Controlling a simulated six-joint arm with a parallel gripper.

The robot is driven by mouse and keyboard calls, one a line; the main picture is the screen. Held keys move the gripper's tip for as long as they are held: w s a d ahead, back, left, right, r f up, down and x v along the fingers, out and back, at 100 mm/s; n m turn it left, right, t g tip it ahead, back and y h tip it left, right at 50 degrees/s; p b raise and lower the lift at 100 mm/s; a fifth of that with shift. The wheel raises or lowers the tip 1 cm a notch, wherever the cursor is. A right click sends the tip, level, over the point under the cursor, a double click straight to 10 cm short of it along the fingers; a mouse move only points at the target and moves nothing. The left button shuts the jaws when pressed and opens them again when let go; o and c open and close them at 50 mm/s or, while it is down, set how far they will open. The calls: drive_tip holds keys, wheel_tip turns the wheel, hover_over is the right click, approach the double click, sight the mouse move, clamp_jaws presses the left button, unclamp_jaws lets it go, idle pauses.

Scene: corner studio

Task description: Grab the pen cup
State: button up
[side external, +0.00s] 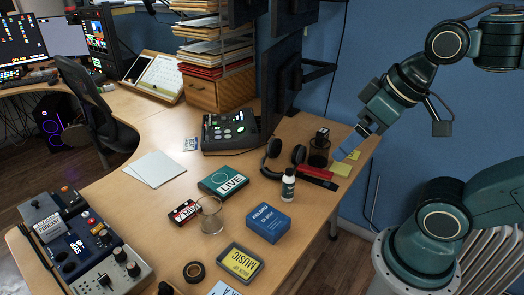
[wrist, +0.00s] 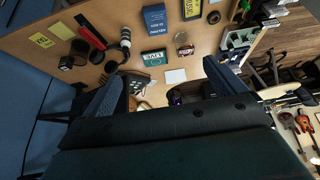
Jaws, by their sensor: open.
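The pen cup appears to be the dark round cup (side external: 318,157) near the right back edge of the desk, beside the headphones. I see no pens standing in it. In the wrist view a dark cup (wrist: 80,47) shows at the upper left, outside the span of the fingers. My gripper (side external: 349,146) is in the air to the right of the cup, apart from it and tilted down to the left. In the wrist view my gripper (wrist: 165,90) has its two fingers wide apart, with nothing between them.
A clear glass (side external: 209,214) stands farther left. A blue wall and monitors rise behind.

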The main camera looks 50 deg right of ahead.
idle(0.3)
drive_tip(key=w+d+r+n+g, duration=0.2)
drive_tip(key=w+d+n, duration=0.35)
drive_tip(key=w, duration=0.55)
drive_tip(key=n+g, duration=0.4)
drive_tip(key=n, duration=0.8)
hover_over(320, 139)
drive_tip(key=s+a, duration=0.1)
drive_tip(key=a, duration=0.2)
wheel_tip(320, 139, down, 23)
drive_tip(key=shift+s+a+f+m, duration=0.1)
drive_tip(key=shift+s+a+m, duration=0.05)
drive_tip(key=shift+s+m, duration=0.1)
drive_tip(key=shift+f, duration=0.1)
drive_tip(key=shift+f, duration=4.15)
